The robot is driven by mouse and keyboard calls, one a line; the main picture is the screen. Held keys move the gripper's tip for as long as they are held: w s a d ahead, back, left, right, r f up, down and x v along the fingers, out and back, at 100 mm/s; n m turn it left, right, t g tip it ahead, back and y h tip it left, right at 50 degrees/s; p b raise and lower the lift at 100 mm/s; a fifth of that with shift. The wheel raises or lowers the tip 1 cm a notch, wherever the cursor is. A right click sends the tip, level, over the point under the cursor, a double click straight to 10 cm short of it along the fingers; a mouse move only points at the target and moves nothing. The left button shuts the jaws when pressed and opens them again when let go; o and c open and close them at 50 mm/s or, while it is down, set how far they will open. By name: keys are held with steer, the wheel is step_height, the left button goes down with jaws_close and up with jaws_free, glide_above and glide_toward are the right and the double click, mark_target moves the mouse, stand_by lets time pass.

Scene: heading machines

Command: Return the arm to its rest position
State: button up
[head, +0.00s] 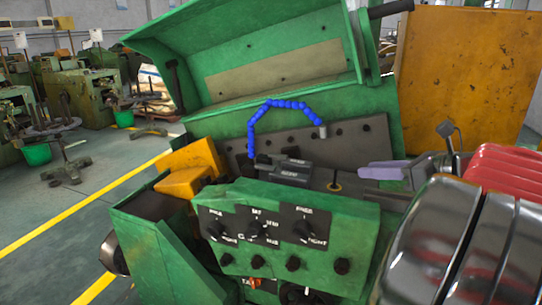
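My arm comes in from the right edge, with glossy dark rounded links and red ribbed parts. My gripper (383,170) is at its left end, with pale lavender fingers pointing left. It is over the right part of the green heading machine (150,235), in front of the dark plate inside it. The fingers overlap in this view, so the gap between them cannot be made out. No object shows in them.
The machine's raised green cover (215,55) stands behind. A blue segmented hose (253,115) arches over the work area. A knobbed control panel (265,230) is in front. A yellow-orange panel (465,75) stands back right. Open floor lies left, with yellow lines.

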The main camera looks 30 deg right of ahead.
steer(key=w+a+n+y, duration=0.1)
steer(key=w+a, duration=0.1)
steer(key=a, duration=0.3)
steer(key=w+a+n+g+y, duration=0.1)
steer(key=w+a, duration=0.2)
steer(key=a, duration=0.2)
steer(key=w+a+n+y, duration=0.1)
steer(key=w+a+n, duration=0.1)
steer(key=a, duration=0.3)
steer(key=shift+w+r+g+y, duration=0.2)
steer(key=shift+w+g+y, duration=0.1)
steer(key=shift+w+y, duration=0.1)
steer(key=shift+n+g+y, duration=0.5)
steer(key=shift+n, duration=0.4)
steer(key=a, duration=0.3)
steer(key=w+a, duration=0.1)
steer(key=a, duration=0.1)
steer(key=shift+a+f, duration=0.25)
steer(key=s+a+f+n+g+h, duration=0.2)
steer(key=s+a+f+n, duration=0.5)
steer(key=n, duration=0.7)
steer(key=s+a+f+n+g+h, duration=0.3)
steer(key=s+a+f+n, duration=0.4)
steer(key=a+n, duration=0.4)
steer(key=f+n+h, duration=0.1)
steer(key=n, duration=0.2)
steer(key=shift+f+n+h, duration=0.3)
steer(key=shift+f, duration=0.05)
steer(key=shift+a, duration=0.1)
